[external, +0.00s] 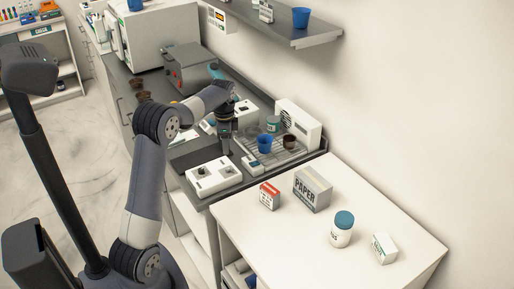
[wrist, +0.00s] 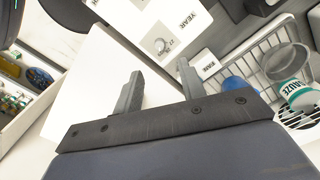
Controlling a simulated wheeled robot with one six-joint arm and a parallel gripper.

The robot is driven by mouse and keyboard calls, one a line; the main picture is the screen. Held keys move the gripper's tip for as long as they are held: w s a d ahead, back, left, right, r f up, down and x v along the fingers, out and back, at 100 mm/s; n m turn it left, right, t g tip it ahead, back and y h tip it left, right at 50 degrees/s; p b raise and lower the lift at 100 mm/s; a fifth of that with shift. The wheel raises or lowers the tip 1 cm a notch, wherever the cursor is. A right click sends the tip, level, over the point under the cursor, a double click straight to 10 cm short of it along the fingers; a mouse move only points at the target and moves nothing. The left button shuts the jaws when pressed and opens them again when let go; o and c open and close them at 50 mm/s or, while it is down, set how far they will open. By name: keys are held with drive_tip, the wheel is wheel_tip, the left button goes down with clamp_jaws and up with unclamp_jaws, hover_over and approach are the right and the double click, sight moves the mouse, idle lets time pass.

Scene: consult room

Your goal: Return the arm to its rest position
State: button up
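My arm reaches from the lower left over the grey counter in the external view, bent at the elbow. My gripper (external: 225,148) hangs over the counter between a white box-shaped device and a wire rack. In the wrist view my gripper (wrist: 159,84) has its two fingers spread apart with nothing between them. The external view does not clearly show the fingertips or their height above the counter.
A wire rack (external: 286,156) holds a blue cup (external: 265,143), a dark cup (external: 290,142) and a gauze jar (external: 273,124). A white device (external: 213,177) stands near my gripper. A white table (external: 400,225) bears boxes and a blue-lidded bottle (external: 341,230). A wall shelf (external: 285,27) hangs above.

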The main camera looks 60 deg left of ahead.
sight(228, 168)
wheel_tip(228, 168, down, 10)
drive_tip(key=shift+s+d+p, duration=0.1)
drive_tip(key=shift+d+p, duration=0.05)
drive_tip(key=shift+p, duration=0.4)
